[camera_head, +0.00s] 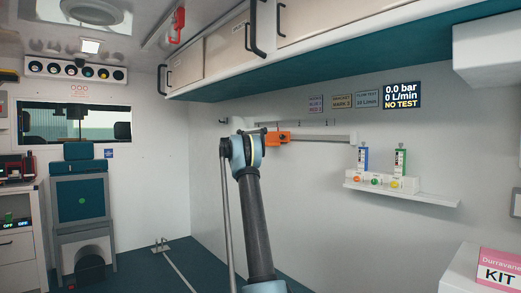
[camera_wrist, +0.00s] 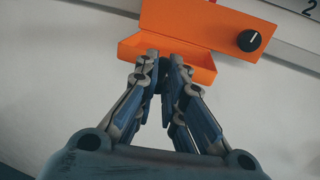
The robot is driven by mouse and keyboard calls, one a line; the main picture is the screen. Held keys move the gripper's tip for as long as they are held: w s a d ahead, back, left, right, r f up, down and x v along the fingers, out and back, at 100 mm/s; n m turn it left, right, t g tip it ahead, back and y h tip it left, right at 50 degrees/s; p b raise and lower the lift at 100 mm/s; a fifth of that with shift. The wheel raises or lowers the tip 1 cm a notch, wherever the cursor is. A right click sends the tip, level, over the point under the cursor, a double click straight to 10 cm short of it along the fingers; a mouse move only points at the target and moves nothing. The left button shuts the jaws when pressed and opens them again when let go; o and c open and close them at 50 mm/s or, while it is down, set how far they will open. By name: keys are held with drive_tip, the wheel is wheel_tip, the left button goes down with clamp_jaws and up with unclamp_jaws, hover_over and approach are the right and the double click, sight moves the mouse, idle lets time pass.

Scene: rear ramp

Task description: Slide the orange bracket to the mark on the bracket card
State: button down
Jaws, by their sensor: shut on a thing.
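The orange bracket (camera_head: 284,138) sits on the pale wall rail (camera_head: 325,138), left of the rail's middle. In the wrist view the bracket (camera_wrist: 190,22) fills the top centre, with a black knob (camera_wrist: 249,40) on its right part. My gripper (camera_wrist: 163,62) is shut on the bracket's lower part; the fingers hide the exact contact. A figure 2 (camera_wrist: 311,11) shows on the rail to the right of the bracket. In the head view my wrist hides part of the rail's left end.
A white shelf (camera_head: 425,198) with colored outlets and two flow meters is below the rail's right end. A display (camera_head: 402,95) reads 0.0 bar, 0 L/min, NO TEST. Teal-edged cupboards (camera_head: 300,85) overhang above. A pink KIT box (camera_head: 497,268) stands at lower right.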

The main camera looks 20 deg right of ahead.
drive_tip(key=shift+w+a, duration=0.35)
drive_tip(key=shift+w, duration=0.45)
drive_tip(key=shift+w+a, duration=0.35)
drive_tip(key=shift+w, duration=0.45)
drive_tip(key=c, duration=1.6)
unclamp_jaws()
drive_tip(key=shift+c, duration=0.2)
drive_tip(key=v, duration=1.2)
drive_tip(key=shift+a, duration=0.15)
